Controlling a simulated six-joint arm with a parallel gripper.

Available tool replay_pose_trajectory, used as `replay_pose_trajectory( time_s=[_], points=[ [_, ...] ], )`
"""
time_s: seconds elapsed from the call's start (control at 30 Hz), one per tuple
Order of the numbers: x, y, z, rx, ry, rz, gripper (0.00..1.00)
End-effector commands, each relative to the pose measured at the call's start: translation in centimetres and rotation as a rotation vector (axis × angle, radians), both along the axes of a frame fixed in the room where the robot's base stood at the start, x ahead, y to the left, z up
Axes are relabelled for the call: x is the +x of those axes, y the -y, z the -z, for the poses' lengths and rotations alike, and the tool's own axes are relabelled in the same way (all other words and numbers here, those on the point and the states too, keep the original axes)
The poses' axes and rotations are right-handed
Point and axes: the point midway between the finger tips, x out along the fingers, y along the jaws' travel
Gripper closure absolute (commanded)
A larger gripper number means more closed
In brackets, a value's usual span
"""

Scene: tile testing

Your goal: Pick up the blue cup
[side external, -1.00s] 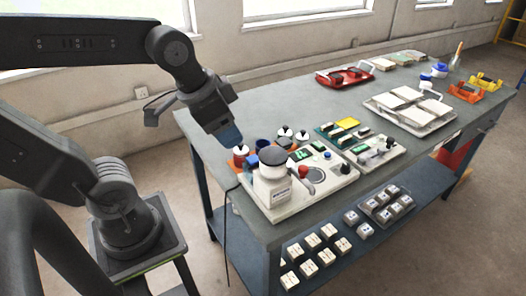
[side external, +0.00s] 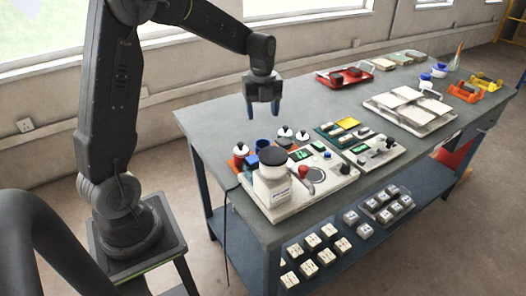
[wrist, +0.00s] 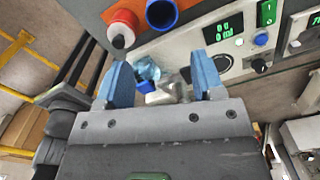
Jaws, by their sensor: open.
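The blue cup (side external: 263,144) stands upright on the near left part of the table, among small bottles. In the wrist view the blue cup (wrist: 162,13) shows at the top edge, partly cut off, with its open mouth visible. My gripper (side external: 263,110) is above the table, pointing down, with its two blue fingers apart and nothing between them. It is above the cup and apart from it. In the wrist view my gripper (wrist: 163,75) is open, and the cup lies beyond the fingertips.
A red tray (side external: 343,76) lies further back. The table's back left area is clear.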

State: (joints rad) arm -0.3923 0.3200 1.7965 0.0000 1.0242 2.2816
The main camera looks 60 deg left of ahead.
Motion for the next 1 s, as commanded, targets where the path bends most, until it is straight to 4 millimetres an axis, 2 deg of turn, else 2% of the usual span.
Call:
replay_pose_trajectory(
  time_s=[0.4,0.67,0.9,1.0],
  points=[
    [0.0,0.0,7.2,-0.002,-0.005,0.003,0.38],
    [0.1,-0.1,9.0,-0.001,-0.003,0.002,0.38],
    [0.4,-0.4,12.5,-0.002,-0.005,0.003,0.38],
    [0.4,-0.4,13.2,0.001,-0.002,0.002,0.38]
  ],
)
